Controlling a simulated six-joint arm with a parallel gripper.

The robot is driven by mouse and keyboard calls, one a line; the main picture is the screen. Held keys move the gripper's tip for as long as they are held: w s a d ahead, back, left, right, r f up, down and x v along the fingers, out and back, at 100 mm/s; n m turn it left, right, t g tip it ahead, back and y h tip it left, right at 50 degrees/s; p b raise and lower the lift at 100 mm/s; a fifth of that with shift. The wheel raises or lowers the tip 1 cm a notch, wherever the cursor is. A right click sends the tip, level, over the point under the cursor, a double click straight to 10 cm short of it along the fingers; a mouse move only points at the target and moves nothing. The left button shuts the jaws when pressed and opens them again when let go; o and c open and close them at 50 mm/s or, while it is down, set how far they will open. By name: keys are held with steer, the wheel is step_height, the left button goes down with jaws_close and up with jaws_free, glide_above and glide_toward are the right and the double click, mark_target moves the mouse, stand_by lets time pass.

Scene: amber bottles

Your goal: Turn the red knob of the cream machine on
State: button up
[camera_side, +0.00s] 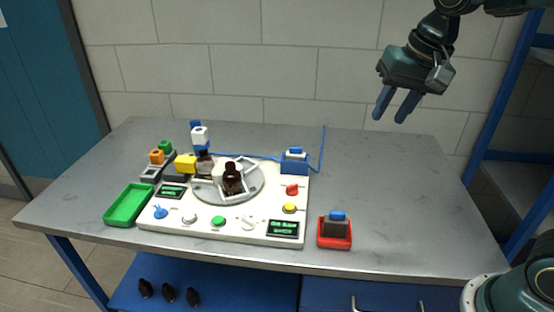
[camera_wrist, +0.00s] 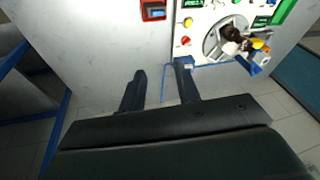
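The cream machine (camera_side: 180,228) sits on the grey table; part of it also shows at the top of the wrist view (camera_wrist: 196,12). Its red knob (camera_side: 292,189) is near the right edge of the panel, above a yellow knob (camera_side: 289,208). In the wrist view the red knob (camera_wrist: 185,41) lies beyond my fingertips. My gripper (camera_side: 396,104) is high above the table's back right, well apart from the machine. Its two fingers (camera_wrist: 160,76) are spread with nothing between them.
A round turntable (camera_side: 208,198) on the machine carries amber bottles (camera_side: 232,179). A green tray (camera_side: 128,206) stands at the left, a red box (camera_side: 334,238) at the front right. A blue cable (camera_side: 323,150) runs behind the machine. The table's right side is clear.

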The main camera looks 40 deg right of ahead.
steer(key=w+a+f+m+g, duration=0.1)
steer(key=w+f+m, duration=0.15)
steer(key=w, duration=0.35)
steer(key=w+f+m+g, duration=0.1)
steer(key=w+f+m, duration=0.15)
steer(key=w, duration=0.45)
steer(key=m+g, duration=0.2)
steer(key=m, duration=0.4)
glide_above(292, 185)
step_height(292, 185, down, 12)
step_height(292, 185, down, 14)
steer(key=shift+r, duration=0.15)
steer(key=shift+c, duration=0.4)
jaws_close()
